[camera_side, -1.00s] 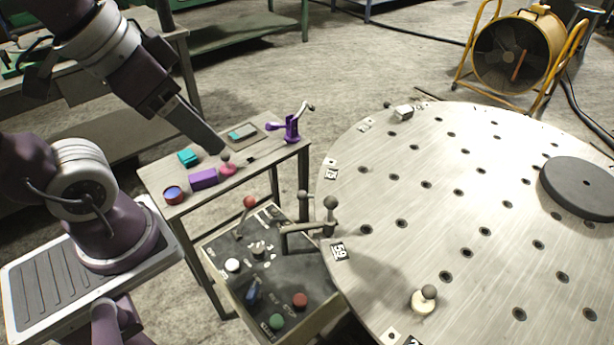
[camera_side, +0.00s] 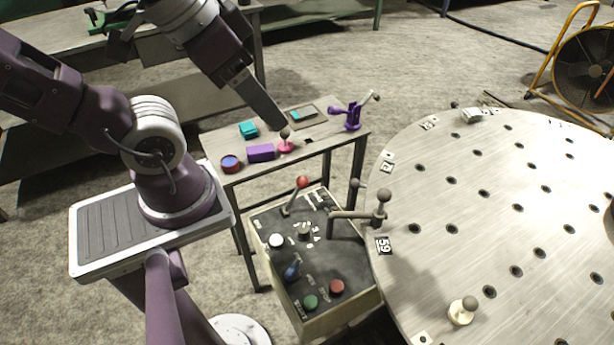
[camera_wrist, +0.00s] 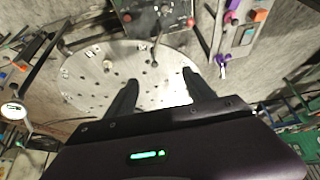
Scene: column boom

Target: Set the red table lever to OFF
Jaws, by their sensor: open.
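The red-knobbed lever (camera_side: 303,182) stands on the top of a dark control box beside the round metal table in the side view. Its thin stem leans, with the knob toward the upper right. I cannot read an ON or OFF mark beside it. My gripper (camera_side: 282,125) is above and to the left of the lever in the picture, well apart from it, over the small side table. In the wrist view my gripper (camera_wrist: 160,76) has its two fingers spread with nothing between them. The control box shows at the top of that view, its lever too small to tell.
The control box (camera_side: 270,228) also bears a white knob, a blue-handled switch, and green and red buttons. A grey-knobbed handle (camera_side: 382,195) on the round table (camera_side: 480,180) reaches close to the box. The small table (camera_side: 225,152) holds purple, teal and pink things.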

